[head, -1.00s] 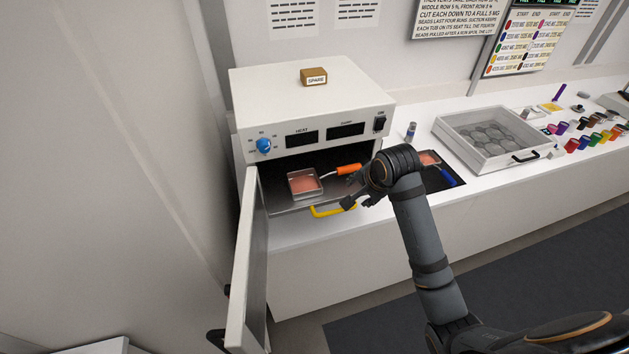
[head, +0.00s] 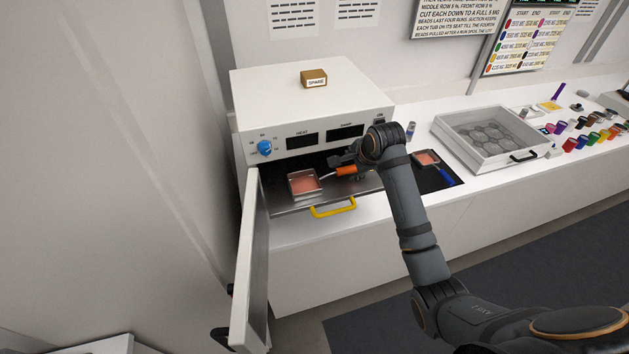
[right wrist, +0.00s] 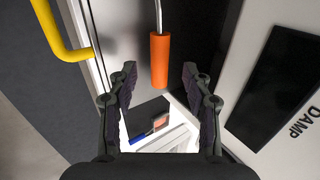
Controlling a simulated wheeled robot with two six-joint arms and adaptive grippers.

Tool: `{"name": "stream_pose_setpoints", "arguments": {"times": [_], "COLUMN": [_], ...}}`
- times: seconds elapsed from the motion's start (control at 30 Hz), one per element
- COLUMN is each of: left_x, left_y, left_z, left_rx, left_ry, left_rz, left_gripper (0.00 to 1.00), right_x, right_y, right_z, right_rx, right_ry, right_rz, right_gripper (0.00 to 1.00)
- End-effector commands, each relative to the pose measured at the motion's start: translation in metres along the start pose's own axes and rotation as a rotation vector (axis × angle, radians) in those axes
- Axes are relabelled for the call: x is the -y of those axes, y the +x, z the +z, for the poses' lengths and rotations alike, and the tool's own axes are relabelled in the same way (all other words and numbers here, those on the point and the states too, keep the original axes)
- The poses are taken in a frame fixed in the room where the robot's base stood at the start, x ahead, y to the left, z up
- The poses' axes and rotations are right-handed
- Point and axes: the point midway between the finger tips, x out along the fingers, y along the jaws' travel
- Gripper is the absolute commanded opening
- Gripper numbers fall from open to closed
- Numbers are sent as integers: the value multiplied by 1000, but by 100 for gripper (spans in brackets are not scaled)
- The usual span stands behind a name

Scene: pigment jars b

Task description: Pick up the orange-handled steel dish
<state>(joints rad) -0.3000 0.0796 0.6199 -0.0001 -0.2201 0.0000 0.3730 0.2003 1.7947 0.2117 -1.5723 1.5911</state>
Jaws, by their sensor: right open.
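The orange-handled steel dish (head: 303,184) sits on the pulled-out oven shelf. It is square and holds something pinkish. Its orange handle (head: 346,171) points right, towards my right gripper (head: 345,164). In the right wrist view the orange handle (right wrist: 159,62) hangs between the open fingers of my right gripper (right wrist: 160,82), with a gap on each side. The dish body is out of that view. Part of the handle is hidden by the gripper in the head view. My left gripper is not in view.
The oven (head: 310,100) has its door (head: 253,265) open at left and a yellow shelf handle (head: 334,208). A blue-handled dish (head: 427,158) lies on a black mat. A glass-topped tray (head: 470,153) and several coloured jars stand further right.

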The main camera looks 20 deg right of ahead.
Motion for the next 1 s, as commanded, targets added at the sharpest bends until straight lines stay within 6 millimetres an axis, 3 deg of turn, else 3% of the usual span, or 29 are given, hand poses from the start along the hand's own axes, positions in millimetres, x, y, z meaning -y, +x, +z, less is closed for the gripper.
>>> {"name": "stream_pose_setpoints", "arguments": {"times": [0.1, 0.3, 0.5, 0.87, 1.0], "left_x": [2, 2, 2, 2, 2], "left_y": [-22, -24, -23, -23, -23], "left_z": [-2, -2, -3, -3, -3], "left_rx": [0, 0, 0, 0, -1], "left_ry": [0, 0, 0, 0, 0], "left_rz": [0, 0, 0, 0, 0], "left_gripper": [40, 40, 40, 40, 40], "right_x": [2, 0, 0, 0, 0], "right_y": [16, 41, 42, 42, 42], "right_z": [-5, -5, -5, -5, -5], "right_rx": [0, 0, 0, 0, -1], "right_ry": [2, 1, 0, 0, 0], "right_rz": [8, 3, 2, 2, 2], "right_gripper": [50, 50, 50, 1, 0]}}
